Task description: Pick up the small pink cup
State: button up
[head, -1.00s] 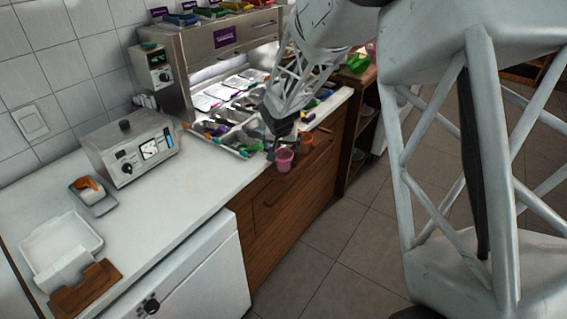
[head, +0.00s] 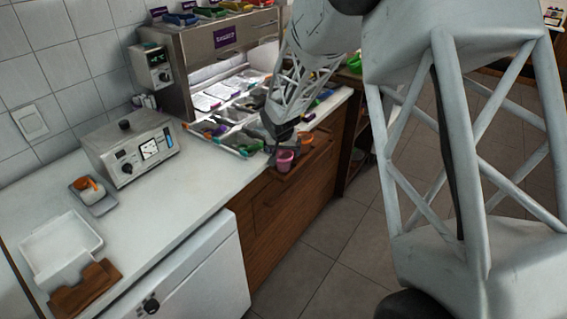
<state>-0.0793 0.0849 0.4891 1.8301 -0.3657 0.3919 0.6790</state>
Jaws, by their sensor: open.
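I cannot tell whether a finger touches the cup. An orange cup (head: 306,139) is behind and to the right of the pink one.
The topping trays (head: 238,152) lie close to the left of my gripper. A metal dispenser (head: 228,62) stands behind them. The counter (head: 160,205) in front is mostly clear.

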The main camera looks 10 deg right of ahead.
aim_at(283, 154)
jog(key=shift+x, duration=2.35)
jog(key=shift+w, duration=0.1)
jog(key=shift+r, duration=0.1)
jog(key=shift+c, duration=0.2)
jog(key=c, duration=0.9)
